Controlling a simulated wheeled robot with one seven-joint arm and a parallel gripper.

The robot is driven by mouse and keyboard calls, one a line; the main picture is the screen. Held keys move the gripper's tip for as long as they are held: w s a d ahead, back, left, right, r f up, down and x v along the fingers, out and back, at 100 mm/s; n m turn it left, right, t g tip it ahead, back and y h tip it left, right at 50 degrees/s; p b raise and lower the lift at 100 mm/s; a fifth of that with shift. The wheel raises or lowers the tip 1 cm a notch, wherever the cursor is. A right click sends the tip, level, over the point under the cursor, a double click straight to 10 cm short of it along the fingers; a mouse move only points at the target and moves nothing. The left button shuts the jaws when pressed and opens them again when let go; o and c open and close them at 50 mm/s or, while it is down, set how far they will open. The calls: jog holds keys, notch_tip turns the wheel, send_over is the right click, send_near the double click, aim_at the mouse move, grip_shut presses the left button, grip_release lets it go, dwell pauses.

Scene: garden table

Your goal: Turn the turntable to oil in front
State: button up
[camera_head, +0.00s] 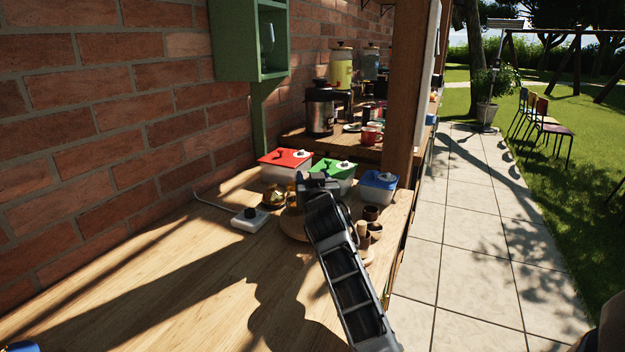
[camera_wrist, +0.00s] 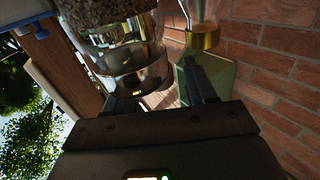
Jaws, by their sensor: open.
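The turntable (camera_head: 293,226), a round wooden disc on the table, is mostly hidden behind my arm in the head view. On its right side stand small brown pots (camera_head: 371,213) and a light wooden piece (camera_head: 362,230). My gripper (camera_head: 316,184) is over the turntable, beyond its middle. In the wrist view my gripper (camera_wrist: 158,95) is open, with a glass jar of dark grains (camera_wrist: 125,50) close ahead of its fingers. A clear glass vessel with a gold-coloured band (camera_wrist: 203,38) is beside that jar. I cannot tell which container holds the oil, or whether a finger touches anything.
Behind the turntable stand red-lidded (camera_head: 286,158), green-lidded (camera_head: 334,167) and blue-lidded boxes (camera_head: 378,181). A white device with a black knob (camera_head: 250,219) and a small amber glass item (camera_head: 273,196) are to the left. A brick wall (camera_head: 100,130) bounds the left.

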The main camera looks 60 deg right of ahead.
jog(key=b+v, duration=0.1)
jog(key=v, duration=0.5)
jog(key=shift+s+a+f+b, duration=0.15)
jog(key=shift+s+a+b, duration=0.05)
jog(key=shift+a+b, duration=0.15)
jog(key=shift+s+a, duration=0.35)
jog(key=shift+a, duration=0.05)
